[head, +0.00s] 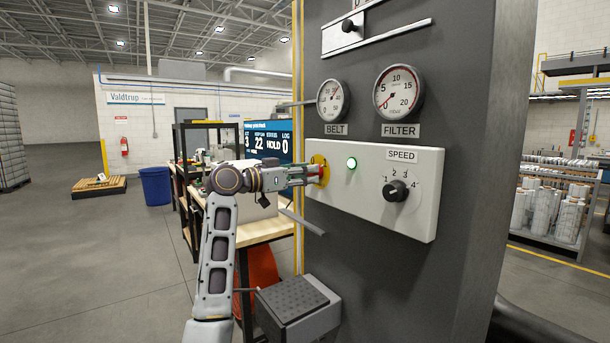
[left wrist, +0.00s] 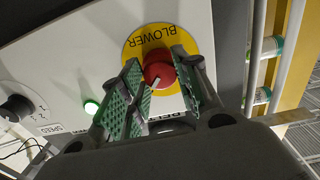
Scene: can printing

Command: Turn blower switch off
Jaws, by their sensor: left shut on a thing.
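The blower switch is a red knob (left wrist: 158,70) on a yellow round plate (left wrist: 133,57) marked BLOWER. In the head view the yellow plate (head: 319,160) is partly covered by my left gripper (head: 314,172). The gripper reaches in from the left and is shut on the red knob, with one green-padded finger on each side in the left wrist view. A pale mark shows on the knob. The green lamp (head: 351,163) on the white panel (head: 345,201) is lit, and it also glows in the left wrist view (left wrist: 91,106). My right gripper is not in view.
A black SPEED dial (head: 396,191) is right of the lamp. BELT (head: 332,100) and FILTER (head: 398,92) gauges are above. A grey ledge (head: 300,220) and a dark box (head: 297,305) stick out below. A screen (head: 267,140) and workbench (head: 250,230) stand behind my left arm.

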